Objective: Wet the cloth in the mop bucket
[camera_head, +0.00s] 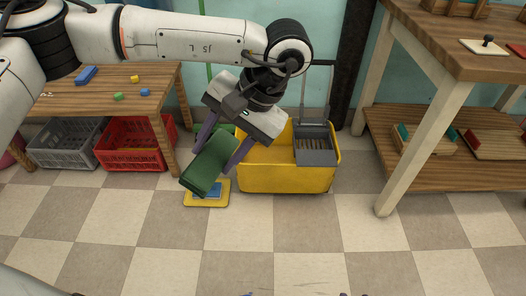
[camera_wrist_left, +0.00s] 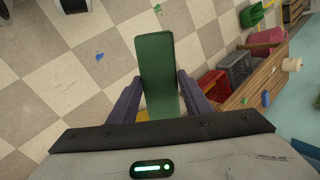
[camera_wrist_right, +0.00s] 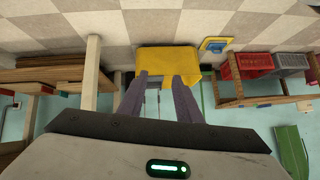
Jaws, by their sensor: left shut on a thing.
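My left gripper (camera_head: 212,162) is shut on a green cloth-like slab (camera_head: 207,170), which hangs tilted in front of and left of the mop bucket. The green slab also shows between the fingers in the left wrist view (camera_wrist_left: 157,70). The yellow mop bucket (camera_head: 285,180) stands on the floor with a grey wringer (camera_head: 316,152) at its right side. The left gripper hides part of its left end. The bucket also shows in the right wrist view (camera_wrist_right: 165,62). My right gripper (camera_wrist_right: 161,76) has its fingers apart with nothing between them.
A yellow tray with a blue item (camera_head: 206,203) lies on the floor left of the bucket. A grey crate (camera_head: 65,150) and a red crate (camera_head: 130,148) sit under the left table (camera_head: 60,100). A wooden workbench (camera_head: 440,65) stands at right. The front floor is clear.

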